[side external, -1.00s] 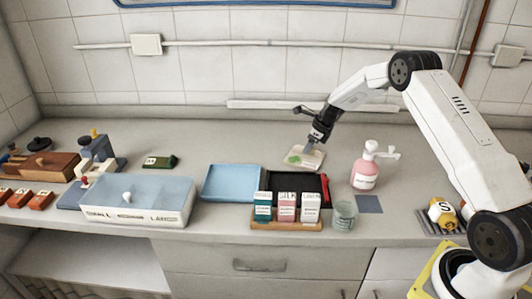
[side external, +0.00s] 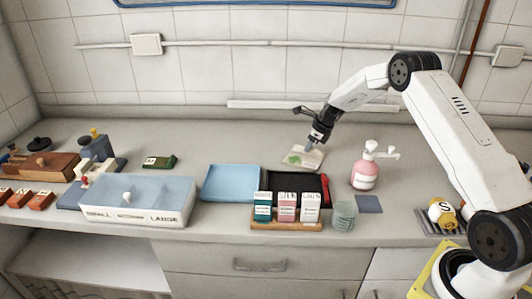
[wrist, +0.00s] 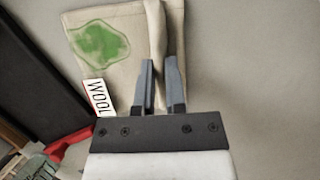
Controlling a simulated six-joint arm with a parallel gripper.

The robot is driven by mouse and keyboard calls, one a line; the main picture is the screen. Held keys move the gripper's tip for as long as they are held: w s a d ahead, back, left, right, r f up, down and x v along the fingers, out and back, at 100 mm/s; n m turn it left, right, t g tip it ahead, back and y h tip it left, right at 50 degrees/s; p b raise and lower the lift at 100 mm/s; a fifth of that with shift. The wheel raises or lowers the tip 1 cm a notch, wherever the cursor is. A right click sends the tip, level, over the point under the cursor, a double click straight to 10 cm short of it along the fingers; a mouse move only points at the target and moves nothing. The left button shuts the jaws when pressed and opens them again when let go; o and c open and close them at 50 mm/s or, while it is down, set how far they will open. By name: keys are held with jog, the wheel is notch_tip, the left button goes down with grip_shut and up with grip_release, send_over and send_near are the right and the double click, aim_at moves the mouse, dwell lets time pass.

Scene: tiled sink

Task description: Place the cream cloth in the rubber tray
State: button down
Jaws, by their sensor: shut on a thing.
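The cream cloth (side external: 303,158) lies on the counter behind the black tray. It has a green stain and a white tag reading "WOOL", clear in the wrist view (wrist: 130,62). My gripper (side external: 312,146) points down at the cloth's right part. In the wrist view my gripper (wrist: 160,75) is shut on a raised fold of the cloth. The black tray (side external: 318,200), which looks like the rubber tray, sits in front of the cloth with a red item at its right side. A blue tray (side external: 231,183) is left of it.
A rack of small labelled boxes (side external: 286,208) stands before the black tray, partly hiding it. A glass (side external: 343,215) and a pink pump bottle (side external: 365,171) stand to the right. A lidded blue box (side external: 140,200) is at left. The counter behind the trays is mostly clear.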

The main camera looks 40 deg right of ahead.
aim_at(305, 145)
jog(key=shift+r, duration=0.45)
jog(key=r, duration=0.2)
jog(key=shift+s+r, duration=0.2)
jog(key=shift+r, duration=0.2)
jog(key=s+a+r, duration=0.2)
jog(key=s+r, duration=0.2)
jog(key=s, duration=0.2)
jog(key=s+a+r, duration=0.2)
jog(key=s+r, duration=0.3)
jog(key=s, duration=0.2)
jog(key=shift+a+r, duration=0.25)
jog(key=shift+a, duration=0.05)
